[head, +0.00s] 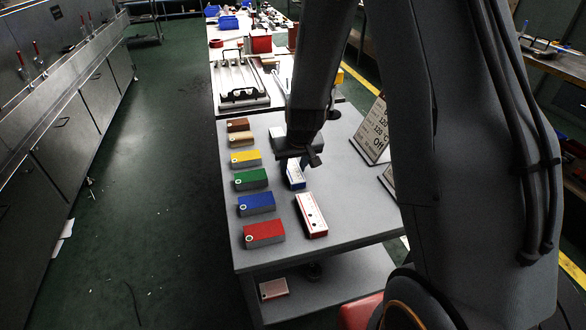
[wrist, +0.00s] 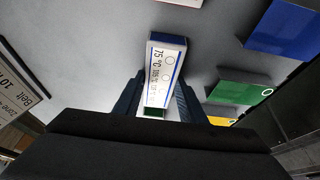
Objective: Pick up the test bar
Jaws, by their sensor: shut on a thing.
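A white bar with blue sides (wrist: 165,65), which I take for the test bar, shows in the middle of the wrist view. Its label carries printed temperatures, with "75 °C" readable, and small circles. My gripper (wrist: 157,100) is shut on it, with one dark finger on each side. A bit of green shows at the bar's near end. In the head view the bar (head: 296,176) is partly hidden under my gripper (head: 298,158). I cannot tell whether it touches the table.
A white bar with red sides (head: 311,213) lies just in front. Brown, tan, yellow, green (head: 251,179), blue (head: 256,203) and red (head: 264,233) blocks line the table's left side. A sign (head: 371,130) stands to the right. A rack with handles (head: 240,85) is behind.

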